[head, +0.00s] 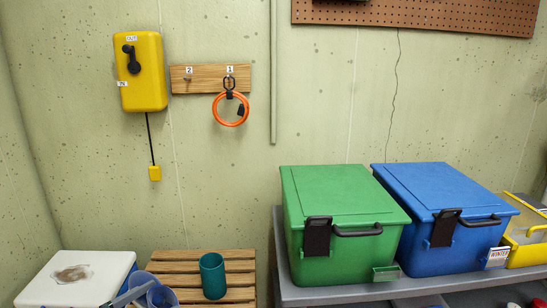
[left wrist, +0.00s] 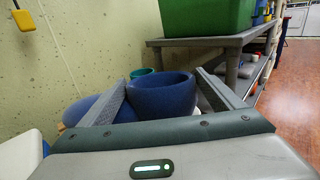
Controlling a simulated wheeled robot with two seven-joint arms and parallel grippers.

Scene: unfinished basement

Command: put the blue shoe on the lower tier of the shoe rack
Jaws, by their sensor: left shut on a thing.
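The blue shoe (left wrist: 165,98) is between the two grey fingers of my left gripper (left wrist: 160,80) in the left wrist view. Its round dark opening faces up, and a blue part shows beyond the left finger. In the head view the shoe (head: 161,297) is cut by the bottom edge, with a grey finger of my left gripper (head: 128,297) across it. A slatted wooden rack (head: 236,279), seemingly the shoe rack, stands just right of the shoe. Only its top shows; the lower tier is hidden. My right gripper is not in view.
A teal cup (head: 212,276) stands on the slatted top, close to the shoe. A white box (head: 75,278) is at left. A grey bench (head: 330,293) with a green bin (head: 340,205) and a blue bin (head: 440,215) is at right. The wall is close behind.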

